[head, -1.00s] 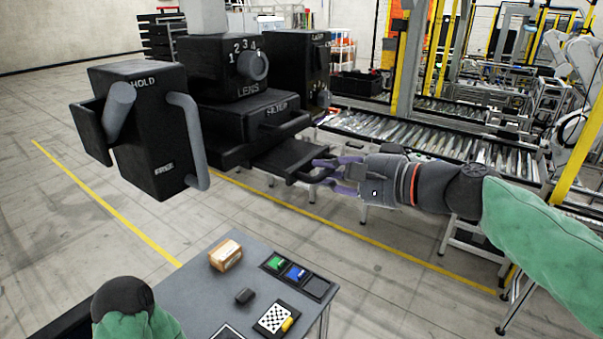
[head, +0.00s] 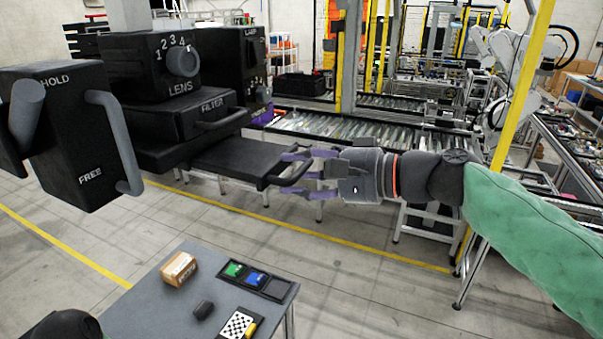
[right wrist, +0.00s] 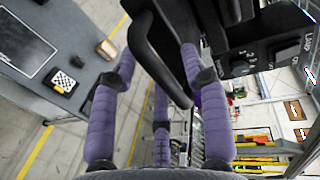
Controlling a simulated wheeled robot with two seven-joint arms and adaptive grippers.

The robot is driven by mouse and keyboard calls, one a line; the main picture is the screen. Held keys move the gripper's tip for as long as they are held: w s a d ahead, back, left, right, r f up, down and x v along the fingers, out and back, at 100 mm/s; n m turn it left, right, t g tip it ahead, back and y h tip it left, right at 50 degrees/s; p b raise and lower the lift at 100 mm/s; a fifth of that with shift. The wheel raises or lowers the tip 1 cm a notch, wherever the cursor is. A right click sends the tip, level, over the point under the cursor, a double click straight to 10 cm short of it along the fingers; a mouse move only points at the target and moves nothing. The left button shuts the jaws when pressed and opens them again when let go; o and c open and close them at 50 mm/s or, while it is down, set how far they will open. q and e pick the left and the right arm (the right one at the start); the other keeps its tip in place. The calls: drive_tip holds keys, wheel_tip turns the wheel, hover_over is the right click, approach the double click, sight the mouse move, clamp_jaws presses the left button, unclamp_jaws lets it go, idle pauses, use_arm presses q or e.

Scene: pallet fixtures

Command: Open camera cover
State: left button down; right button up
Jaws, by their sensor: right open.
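The camera is a black block marked LENS (head: 150,65) with a numbered grey knob. Below it is a black section marked FILTER (head: 195,122) with its own bar handle. A flat black cover (head: 240,160) sticks out level to the right beneath that section, with a looped handle (head: 294,178) on its end. My right gripper (head: 288,172) is open, its purple fingers around and beside this handle. In the right wrist view the black handle (right wrist: 152,62) lies between the spread fingers; contact is hard to tell. My left gripper is out of view.
A black box marked FREE (head: 75,140) with grey levers hangs at the left. A grey table (head: 145,300) below carries a small carton (head: 178,268), a dark lump (head: 203,310), a checkered card (head: 238,325) and a tray (head: 283,290). A roller conveyor (head: 340,130) runs behind.

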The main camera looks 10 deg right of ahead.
drive_tip(key=shift+d, duration=0.1)
drive_tip(key=v, duration=1.1)
drive_tip(key=shift+s+d, duration=0.3)
drive_tip(key=shift+r, duration=0.1)
